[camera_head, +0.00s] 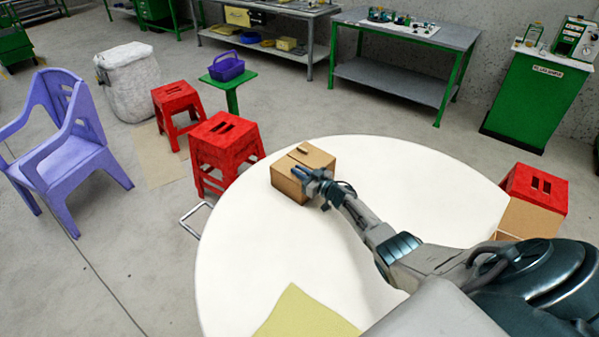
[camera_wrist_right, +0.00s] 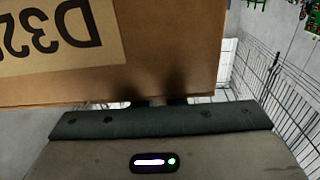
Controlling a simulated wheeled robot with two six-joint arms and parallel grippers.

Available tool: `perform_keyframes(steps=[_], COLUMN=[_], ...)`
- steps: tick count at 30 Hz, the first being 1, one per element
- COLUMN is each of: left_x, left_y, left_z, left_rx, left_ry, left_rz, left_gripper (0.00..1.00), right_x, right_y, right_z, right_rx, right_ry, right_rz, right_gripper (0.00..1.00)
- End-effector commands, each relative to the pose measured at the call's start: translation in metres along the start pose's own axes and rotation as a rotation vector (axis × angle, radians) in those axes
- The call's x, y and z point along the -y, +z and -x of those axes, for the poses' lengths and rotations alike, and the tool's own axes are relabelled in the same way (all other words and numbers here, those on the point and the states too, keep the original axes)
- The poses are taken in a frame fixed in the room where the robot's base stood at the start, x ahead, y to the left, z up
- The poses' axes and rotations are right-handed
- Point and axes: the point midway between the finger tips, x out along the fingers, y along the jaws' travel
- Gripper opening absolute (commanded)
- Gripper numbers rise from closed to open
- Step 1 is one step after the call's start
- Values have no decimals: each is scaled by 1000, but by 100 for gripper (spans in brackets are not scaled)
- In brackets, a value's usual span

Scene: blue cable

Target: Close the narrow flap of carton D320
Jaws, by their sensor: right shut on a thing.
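A brown carton (camera_head: 312,160) stands near the far edge of the round white table. A small darker piece or slot shows on its top; I cannot tell how each flap stands. My right gripper (camera_head: 311,181) is at the carton's near right side and shut on it. In the right wrist view the carton wall (camera_wrist_right: 110,50) fills the upper left, with the upside-down print "D32" and the rest cut off. The fingertips (camera_wrist_right: 165,101) meet its lower edge and are mostly hidden. My left gripper is not in view.
The white table (camera_head: 250,260) is mostly clear, with a yellow-green sheet (camera_head: 305,315) at its near edge. Another carton (camera_head: 528,219) stands at the right, partly behind my arm. Red stools (camera_head: 226,145) and a purple chair (camera_head: 70,150) stand left of the table.

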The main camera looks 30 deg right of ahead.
Motion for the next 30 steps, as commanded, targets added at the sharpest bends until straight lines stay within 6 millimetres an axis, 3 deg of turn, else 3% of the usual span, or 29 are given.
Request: perform_keyframes(steps=[12, 13, 16, 26, 30], left_x=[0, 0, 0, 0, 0], left_y=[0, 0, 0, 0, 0], left_z=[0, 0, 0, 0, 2], left_rx=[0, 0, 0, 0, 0], left_ry=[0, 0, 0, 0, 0], left_rz=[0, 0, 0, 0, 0], left_gripper=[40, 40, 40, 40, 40], right_x=[0, 0, 0, 0, -1], right_y=[1, 1, 1, 1, 1], right_z=[0, 0, 0, 2, 14], right_rx=[1, 1, 1, 1, 2], right_ry=[0, 0, 0, 0, 0], right_rz=[-10, -10, -9, -7, -6], right_gripper=[0, 14, 33, 33, 33])
